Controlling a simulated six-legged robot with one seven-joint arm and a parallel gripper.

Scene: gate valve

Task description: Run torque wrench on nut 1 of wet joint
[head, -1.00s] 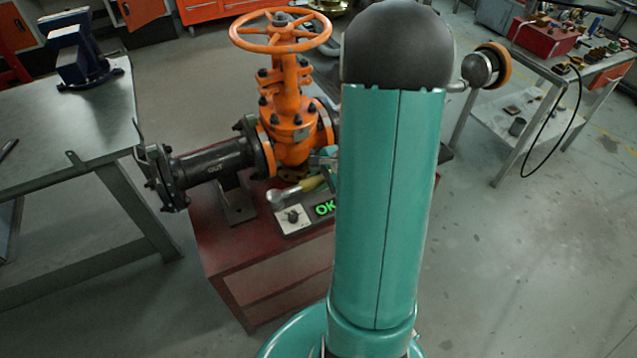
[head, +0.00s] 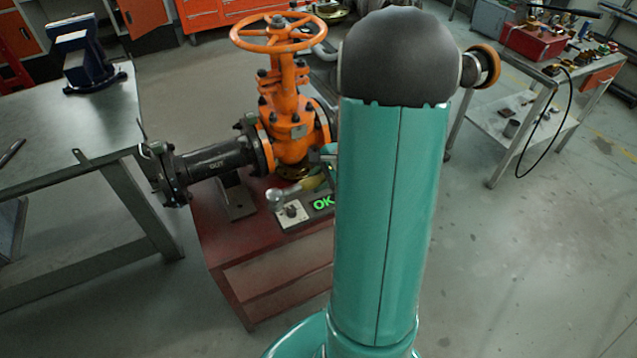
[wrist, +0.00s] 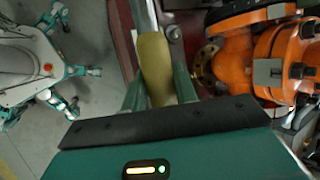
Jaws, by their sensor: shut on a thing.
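The orange gate valve (head: 292,135) with its handwheel (head: 281,32) stands on a dark red stand, with a black pipe marked OUT (head: 215,162) bolted at its left flange. My gripper (wrist: 157,85) is shut on the torque wrench's yellow-olive handle (wrist: 155,60), which lies between its two green fingers. In the head view, the wrench's metal head (head: 277,200) is at the near-left end of the handle, close above a small box with a dial. My arm hides most of my gripper there. I cannot tell which nut is nut 1, nor whether the wrench touches one.
A box with a lit green OK display (head: 322,203) sits on the red stand (head: 235,262). A grey workbench (head: 95,115) with a blue vise (head: 85,60) is at left. A trolley (head: 520,110) with a red box is at right. The floor at right is clear.

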